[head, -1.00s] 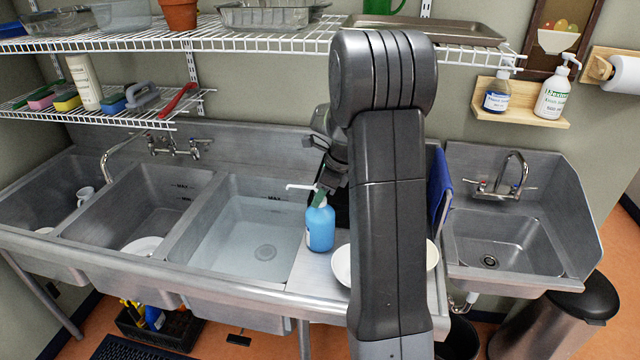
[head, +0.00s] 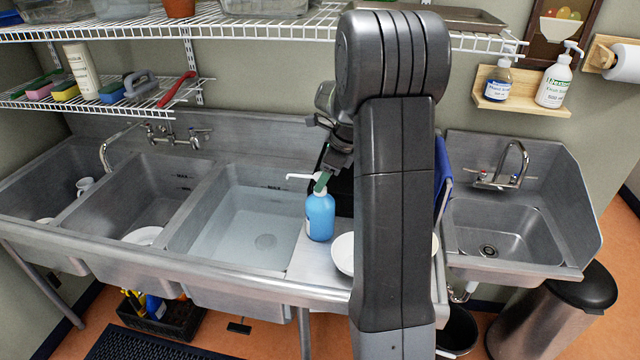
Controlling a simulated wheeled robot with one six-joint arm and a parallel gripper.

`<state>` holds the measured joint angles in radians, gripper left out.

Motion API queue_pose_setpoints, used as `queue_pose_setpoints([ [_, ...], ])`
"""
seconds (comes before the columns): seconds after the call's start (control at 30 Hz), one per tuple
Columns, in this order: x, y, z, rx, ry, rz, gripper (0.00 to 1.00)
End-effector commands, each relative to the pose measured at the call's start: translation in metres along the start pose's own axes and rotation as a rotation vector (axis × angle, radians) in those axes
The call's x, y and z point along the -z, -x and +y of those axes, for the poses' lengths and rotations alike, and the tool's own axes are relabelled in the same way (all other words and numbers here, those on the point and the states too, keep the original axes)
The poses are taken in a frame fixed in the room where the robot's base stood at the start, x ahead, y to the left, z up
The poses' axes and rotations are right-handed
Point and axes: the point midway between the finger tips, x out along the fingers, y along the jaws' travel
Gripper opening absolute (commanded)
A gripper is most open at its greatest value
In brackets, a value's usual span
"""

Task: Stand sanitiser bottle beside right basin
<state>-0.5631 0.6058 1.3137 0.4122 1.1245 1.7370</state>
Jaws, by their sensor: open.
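A blue pump bottle (head: 320,217) with a white pump head stands upright on the steel drainboard (head: 314,268), just right of the water-filled right basin (head: 236,232) of the three-basin sink. I take it to be the sanitiser bottle. My gripper (head: 322,182) is open at the top of the bottle, by its neck. One green fingertip shows in front of the neck; the other is hidden, so I cannot tell whether it touches. My arm hides part of the drainboard.
A white bowl (head: 343,254) stands on the drainboard right of the bottle, partly behind my arm. A separate hand sink (head: 503,235) is further right. Wire shelves (head: 120,100) hang above the basins.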

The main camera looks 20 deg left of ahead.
Motion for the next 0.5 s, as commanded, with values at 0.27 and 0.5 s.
queue_pose_setpoints([
  [0.27, 0.0, 0.041, -0.001, 0.003, 0.001, -0.002, 0.53],
  [0.5, 0.0, 0.049, 0.0, 0.0, 0.0, -0.001, 0.53],
])
